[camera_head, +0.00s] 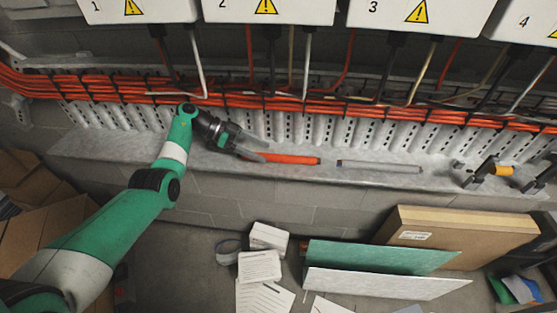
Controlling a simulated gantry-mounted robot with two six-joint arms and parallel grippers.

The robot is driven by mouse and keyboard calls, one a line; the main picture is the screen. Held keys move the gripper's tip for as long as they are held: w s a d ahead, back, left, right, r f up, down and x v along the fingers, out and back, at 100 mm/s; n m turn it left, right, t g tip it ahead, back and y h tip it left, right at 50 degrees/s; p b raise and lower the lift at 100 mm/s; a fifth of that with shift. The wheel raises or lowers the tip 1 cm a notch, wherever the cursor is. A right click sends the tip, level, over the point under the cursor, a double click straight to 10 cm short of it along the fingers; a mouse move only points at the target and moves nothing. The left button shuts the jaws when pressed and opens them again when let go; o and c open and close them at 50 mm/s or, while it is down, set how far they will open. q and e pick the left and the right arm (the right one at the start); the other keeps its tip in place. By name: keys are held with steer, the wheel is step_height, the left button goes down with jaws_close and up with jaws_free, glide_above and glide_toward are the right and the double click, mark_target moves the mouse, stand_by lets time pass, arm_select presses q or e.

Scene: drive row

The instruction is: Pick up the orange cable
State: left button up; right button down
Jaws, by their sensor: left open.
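A short, thick orange cable (292,159) with a dark right end lies along the grey ledge below the wall. My left arm comes in from the left. Its gripper (252,152) is open at the cable's left end, and its fingers partly hide that end. I cannot tell whether the fingers touch the cable. My right gripper is not in view.
A grey cylinder (380,166) lies on the ledge (345,178) to the cable's right. Dark tools, one with a yellow-orange part (503,170), sit farther right. Bundled orange cables (330,108) and numbered boxes (268,10) are above. Panels (380,257) and papers (260,267) are below.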

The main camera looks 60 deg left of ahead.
mark_target(272, 155)
arm_select(q)
steer(key=b+x, duration=0.2)
steer(key=x, duration=0.2)
steer(key=shift+w+d+f+b, duration=0.15)
steer(key=shift+b, duration=0.25)
steer(key=shift+w+d, duration=0.2)
steer(key=shift+w, duration=0.05)
steer(key=shift+a, duration=0.1)
jaws_close()
